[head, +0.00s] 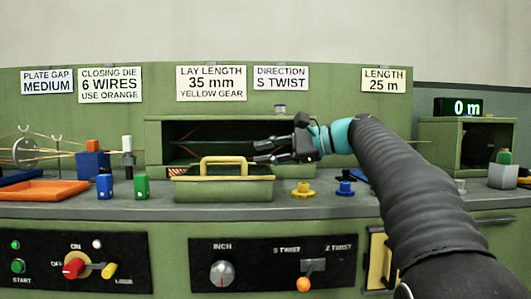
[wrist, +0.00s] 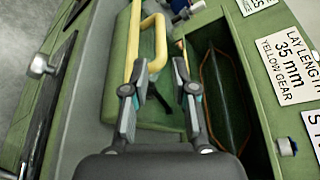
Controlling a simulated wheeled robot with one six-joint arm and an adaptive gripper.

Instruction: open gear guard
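The gear guard (head: 225,190) is a green panel with a yellow handle (head: 224,159), on the bench front of the green gear housing (head: 228,125). It lies low and outward, and the dark opening behind it shows. In the wrist view the guard (wrist: 133,108) lies left of the opening, with the yellow handle (wrist: 159,42) on it. My gripper (head: 262,151) is at the right of the handle, in front of the opening. Its fingers (wrist: 159,68) are apart, with nothing clearly held between them. Whether a finger touches the handle I cannot tell.
Yellow (head: 303,190) and blue (head: 345,188) gears stand on the bench right of the guard. Blue (head: 104,187) and green (head: 141,186) pieces and an orange tray (head: 45,190) are at left. Control panels with knobs (head: 222,274) lie below the bench edge.

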